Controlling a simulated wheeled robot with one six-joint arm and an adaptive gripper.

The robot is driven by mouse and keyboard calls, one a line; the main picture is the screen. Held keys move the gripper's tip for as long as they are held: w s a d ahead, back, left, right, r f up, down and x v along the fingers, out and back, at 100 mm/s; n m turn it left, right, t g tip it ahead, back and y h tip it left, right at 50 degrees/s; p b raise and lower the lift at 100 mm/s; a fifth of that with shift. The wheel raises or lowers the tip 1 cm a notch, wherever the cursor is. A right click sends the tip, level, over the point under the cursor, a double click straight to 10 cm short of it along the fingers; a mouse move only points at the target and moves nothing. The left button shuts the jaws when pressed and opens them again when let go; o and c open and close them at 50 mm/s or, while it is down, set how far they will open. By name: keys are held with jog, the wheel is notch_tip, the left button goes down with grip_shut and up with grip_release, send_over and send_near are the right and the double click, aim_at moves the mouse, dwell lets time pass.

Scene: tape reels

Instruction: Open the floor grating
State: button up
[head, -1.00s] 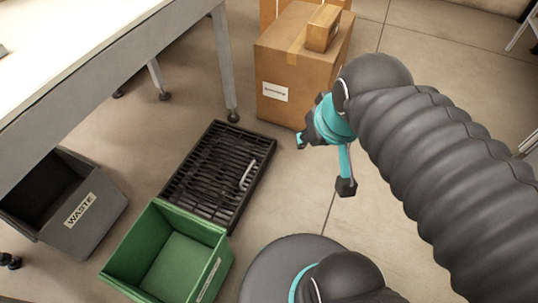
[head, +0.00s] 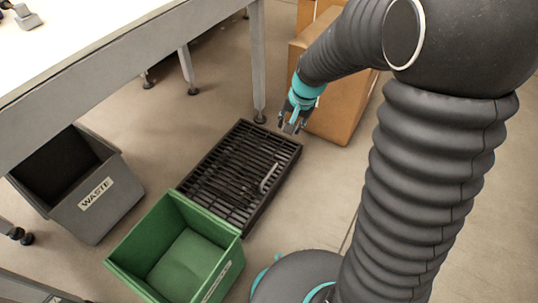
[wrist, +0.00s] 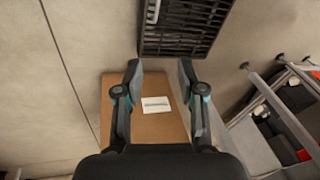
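The floor grating (head: 222,178) is a black slatted panel in a dark frame on the floor. It lies flat and looks closed. A grey handle (head: 270,178) stands on its right side; it also shows at the top of the wrist view (wrist: 153,12), near the grating's edge (wrist: 185,28). My gripper (head: 291,125) is above the floor near the grating's far right corner, apart from the handle. In the wrist view my gripper (wrist: 160,72) has its two fingers spread with nothing between them.
A green bin (head: 172,243) stands against the grating's near side. A grey waste bin (head: 83,190) is at the left. A cardboard box (head: 338,100) stands behind my gripper. A table leg (head: 258,60) is close to the grating's far corner. Bare floor lies to the right.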

aim_at(270, 173)
jog(key=w+a+f+m+b, duration=0.1)
jog(key=w+f, duration=0.1)
jog(key=f, duration=0.9)
jog(key=w+a+f+g+b, duration=0.1)
jog(key=w+a+f+b, duration=0.1)
jog(key=f, duration=1)
jog(key=w+a+f+m+b, duration=0.1)
jog(key=w+a+f+b, duration=0.1)
jog(key=f, duration=0.9)
jog(key=shift+w+a+f+m, duration=0.15)
jog(key=shift+w+m, duration=0.15)
jog(key=shift+w, duration=0.5)
grip_shut()
